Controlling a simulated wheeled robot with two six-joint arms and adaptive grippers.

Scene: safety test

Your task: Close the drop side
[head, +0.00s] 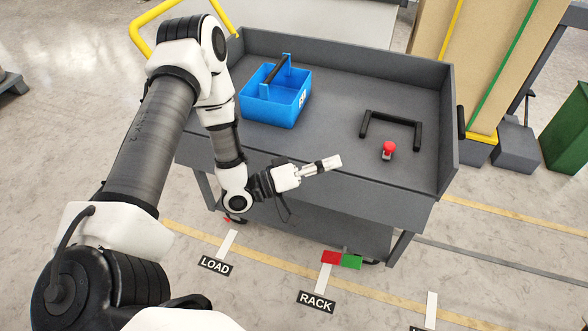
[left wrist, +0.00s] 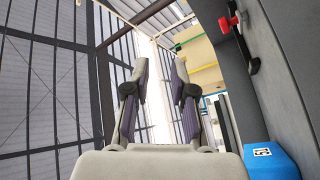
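The grey cart (head: 340,95) has raised walls at the back, left and right. Its near long side has no raised wall; a grey panel (head: 370,200) hangs below the deck edge there and looks like the lowered drop side. My left gripper (head: 334,162) is at this near edge, pointing right, with nothing between its fingers. In the left wrist view its fingers (left wrist: 158,80) stand apart. A red knob (head: 388,148) sits on the deck near the right; it also shows in the left wrist view (left wrist: 231,21). My right gripper is out of view.
A blue open box (head: 268,110) stands on the deck at the left. A black U-shaped handle (head: 391,119) lies on the deck behind the red knob. Floor labels LOAD (head: 215,265) and RACK (head: 317,301) lie in front. A green bin (head: 569,130) stands at the far right.

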